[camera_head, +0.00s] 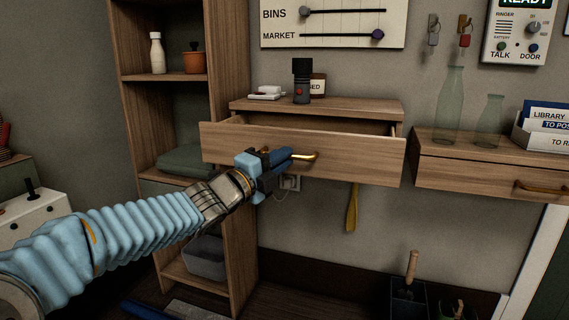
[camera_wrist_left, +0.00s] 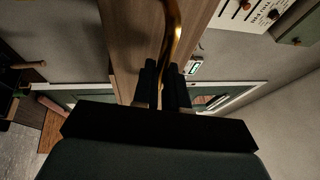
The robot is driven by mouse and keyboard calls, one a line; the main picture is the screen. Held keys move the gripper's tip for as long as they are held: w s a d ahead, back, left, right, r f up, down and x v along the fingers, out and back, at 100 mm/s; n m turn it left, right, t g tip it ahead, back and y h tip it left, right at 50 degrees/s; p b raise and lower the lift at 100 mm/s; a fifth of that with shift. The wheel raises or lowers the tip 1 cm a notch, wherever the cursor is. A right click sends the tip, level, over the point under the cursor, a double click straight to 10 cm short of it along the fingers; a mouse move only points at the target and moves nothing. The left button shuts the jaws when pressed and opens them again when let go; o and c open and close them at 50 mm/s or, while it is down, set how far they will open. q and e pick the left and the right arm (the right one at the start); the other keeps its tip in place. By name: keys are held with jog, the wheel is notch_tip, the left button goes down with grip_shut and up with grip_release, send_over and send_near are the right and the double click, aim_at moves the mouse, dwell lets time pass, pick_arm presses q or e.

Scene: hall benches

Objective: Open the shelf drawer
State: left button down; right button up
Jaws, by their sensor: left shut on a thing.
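The shelf drawer (camera_head: 350,151) is a wooden drawer under a wall shelf (camera_head: 360,108). It stands partly pulled out, and a dark gap shows behind its front panel. Its brass handle (camera_head: 312,156) is on the front. My left gripper (camera_head: 292,156) is shut on this handle. In the left wrist view the handle (camera_wrist_left: 172,35) runs down between the dark fingers (camera_wrist_left: 162,85). The fingers hide part of it. My right gripper is in neither view.
A black bottle (camera_head: 301,85), a labelled jar (camera_head: 318,84) and a white item (camera_head: 266,92) stand on the shelf top. A second drawer (camera_head: 480,170) is at the right. A tall shelf unit (camera_head: 233,235) stands at the left. A yellow strap (camera_head: 352,208) hangs below.

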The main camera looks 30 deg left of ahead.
pick_arm(q)
jog(key=shift+s+d, duration=0.1)
jog(key=shift+s, duration=0.4)
jog(key=c, duration=1.2)
grip_release()
jog(key=shift+o, duration=0.2)
jog(key=shift+s, duration=0.1)
jog(key=v, duration=1.3)
jog(key=shift+s+p, duration=0.3)
jog(key=shift+p, duration=0.15)
